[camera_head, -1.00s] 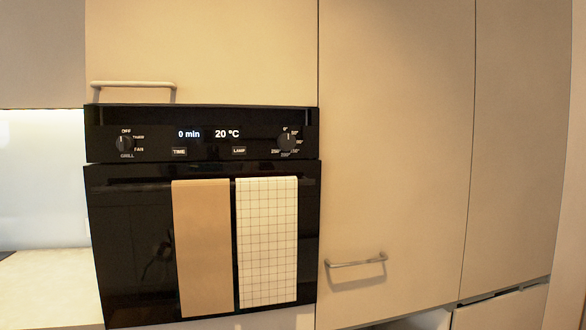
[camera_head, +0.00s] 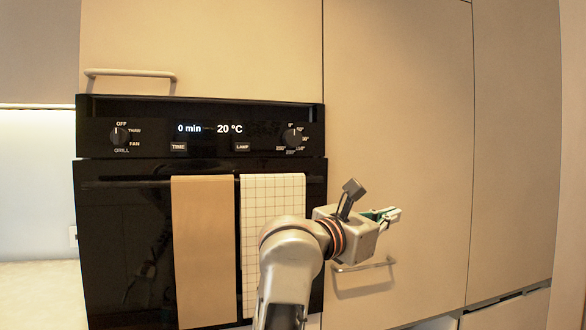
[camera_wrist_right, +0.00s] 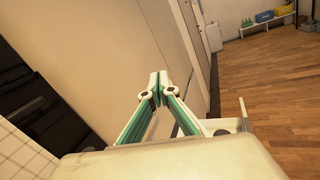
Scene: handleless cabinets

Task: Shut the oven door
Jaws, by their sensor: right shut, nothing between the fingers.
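The black oven door (camera_head: 120,250) stands upright under the control panel (camera_head: 200,130) and looks flush or nearly so; I cannot tell whether a small gap remains. A tan towel (camera_head: 203,250) and a white checked towel (camera_head: 270,198) hang from its handle bar. My right gripper (camera_head: 391,216) is to the right of the door, in front of the beige cabinet front, pointing right. In the right wrist view its fingertips (camera_wrist_right: 158,80) meet and hold nothing. My right forearm hides part of the checked towel and the door's lower right. My left gripper is out of view.
A tall beige cabinet front (camera_head: 400,110) with a bar handle (camera_head: 364,266) stands right of the oven. Another handle (camera_head: 130,74) is above the oven. A pale counter (camera_head: 40,285) lies at left. The wrist view shows open wooden floor (camera_wrist_right: 260,75) at right.

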